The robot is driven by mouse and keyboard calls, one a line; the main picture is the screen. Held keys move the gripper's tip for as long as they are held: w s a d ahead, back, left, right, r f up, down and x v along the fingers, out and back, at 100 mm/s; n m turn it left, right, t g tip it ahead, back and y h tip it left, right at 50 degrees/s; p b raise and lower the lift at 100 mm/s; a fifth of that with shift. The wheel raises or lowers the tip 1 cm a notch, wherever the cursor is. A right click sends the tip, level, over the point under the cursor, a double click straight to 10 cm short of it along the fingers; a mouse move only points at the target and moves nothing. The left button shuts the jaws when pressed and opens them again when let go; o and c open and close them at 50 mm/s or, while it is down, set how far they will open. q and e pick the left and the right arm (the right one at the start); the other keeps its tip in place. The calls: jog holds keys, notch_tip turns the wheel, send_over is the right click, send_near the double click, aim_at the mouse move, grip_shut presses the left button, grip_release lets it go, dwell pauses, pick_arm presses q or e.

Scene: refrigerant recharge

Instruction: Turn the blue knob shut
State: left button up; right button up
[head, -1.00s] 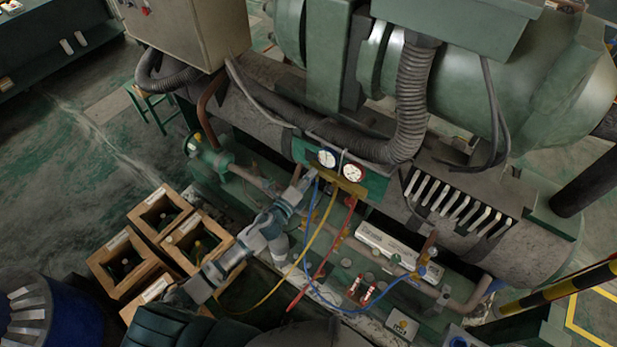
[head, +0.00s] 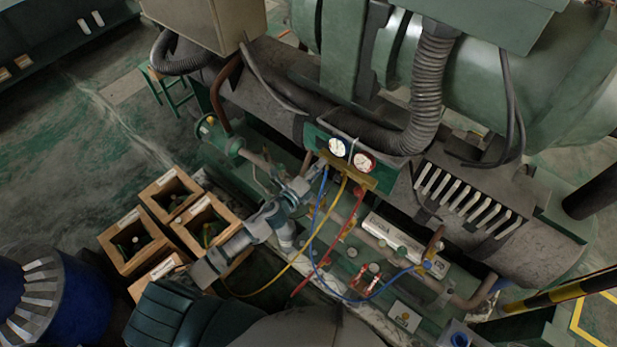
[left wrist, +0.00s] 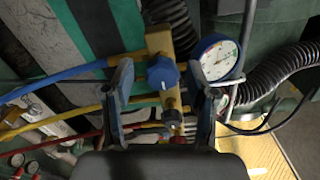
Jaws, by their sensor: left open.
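The blue knob (left wrist: 162,73) sits on the brass manifold block (left wrist: 160,42) in the left wrist view. My left gripper (left wrist: 159,70) is open, with one finger on each side of the knob. Whether either finger touches it is not clear. In the head view my left gripper (head: 316,174) is at the left end of the brass manifold (head: 350,174), below the blue-rimmed gauge (head: 337,147). The knob is not clearly visible there. My right gripper is not in view.
The red-rimmed gauge (head: 365,162) is beside the blue one. Blue (head: 312,240), yellow (head: 300,252) and red (head: 333,242) hoses hang from the manifold. A thick corrugated hose (head: 426,90) runs close behind. Wooden crates (head: 128,250) stand at lower left.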

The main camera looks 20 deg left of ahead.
pick_arm(q)
jog(key=v, duration=1)
jog(key=shift+s, duration=0.3)
jog(key=shift+a, duration=0.15)
